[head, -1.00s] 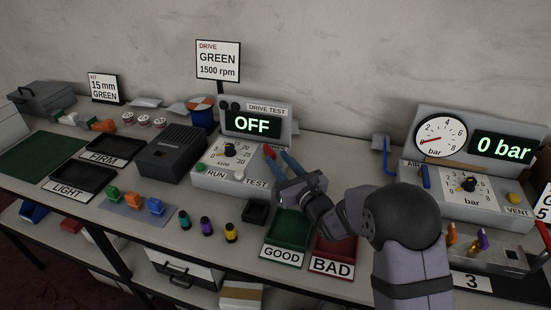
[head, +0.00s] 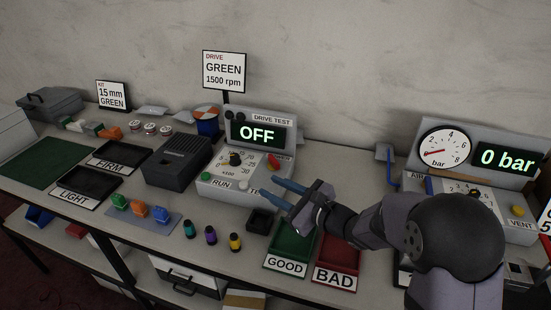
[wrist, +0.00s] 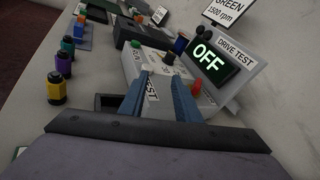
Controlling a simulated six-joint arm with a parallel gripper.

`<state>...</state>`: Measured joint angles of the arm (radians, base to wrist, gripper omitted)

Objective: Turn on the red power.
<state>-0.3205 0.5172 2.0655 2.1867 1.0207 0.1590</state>
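The drive test box (head: 226,192) stands on the table, and its display (head: 256,134) reads OFF. A small red control (head: 274,162) sits at the right of its sloped panel. It also shows in the wrist view (wrist: 196,88), just right of the right finger. My gripper (head: 270,188) is in front of the box's lower right corner, with two blue fingers apart and nothing between them. In the wrist view my gripper (wrist: 162,78) points at the TEST label. The fingers appear apart from the red control.
Green GOOD (head: 286,264) and red BAD (head: 334,275) trays lie below my gripper. A small black tray (head: 261,221) sits in front of the box. Several coloured pegs stand to the left. A pressure station (head: 508,212) reading 0 bar is at the right.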

